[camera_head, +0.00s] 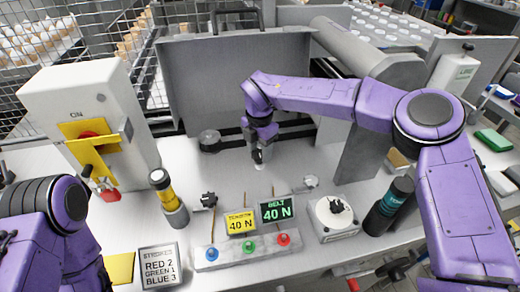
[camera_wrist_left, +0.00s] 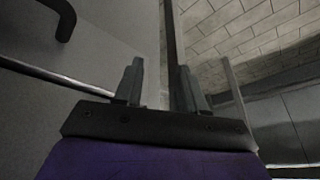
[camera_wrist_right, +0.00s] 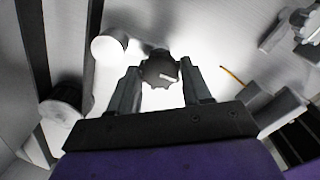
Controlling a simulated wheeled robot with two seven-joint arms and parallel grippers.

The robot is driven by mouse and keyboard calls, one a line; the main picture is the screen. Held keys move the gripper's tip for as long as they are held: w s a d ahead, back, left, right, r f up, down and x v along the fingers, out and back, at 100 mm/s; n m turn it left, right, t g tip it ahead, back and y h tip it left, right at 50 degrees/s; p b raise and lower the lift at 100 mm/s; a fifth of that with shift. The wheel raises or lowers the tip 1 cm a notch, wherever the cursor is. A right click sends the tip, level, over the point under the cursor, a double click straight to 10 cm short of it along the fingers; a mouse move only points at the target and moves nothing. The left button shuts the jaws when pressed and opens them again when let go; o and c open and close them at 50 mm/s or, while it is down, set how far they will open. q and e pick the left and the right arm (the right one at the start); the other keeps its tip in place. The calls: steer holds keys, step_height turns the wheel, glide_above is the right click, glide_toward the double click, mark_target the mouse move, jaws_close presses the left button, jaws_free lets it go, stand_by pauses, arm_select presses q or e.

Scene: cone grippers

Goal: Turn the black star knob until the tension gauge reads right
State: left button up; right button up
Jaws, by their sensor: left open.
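A black lobed knob (camera_wrist_right: 160,70) with a white mark shows between the fingertips of my right gripper (camera_wrist_right: 160,82) in the right wrist view. The fingers are apart, one on each side; I cannot tell whether they touch it. In the head view my right gripper (camera_head: 260,152) points down at mid-table and hides that knob. The green-lettered belt gauge (camera_head: 276,210) reads 40 N. The yellow tension card (camera_head: 241,223) next to it also says 40 N. My left gripper (camera_wrist_left: 158,85) is open and empty, away from the table items.
Blue, green and red buttons line a grey bar (camera_head: 225,257) in front. A yellow-banded cylinder (camera_head: 168,195) and dark bottle (camera_head: 391,206) stand either side.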

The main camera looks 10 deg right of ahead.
mark_target(260, 153)
steer(key=o, duration=0.4)
step_height(260, 153, up, 10)
steer(key=shift+r+b, duration=0.25)
steer(key=shift+b, duration=0.15)
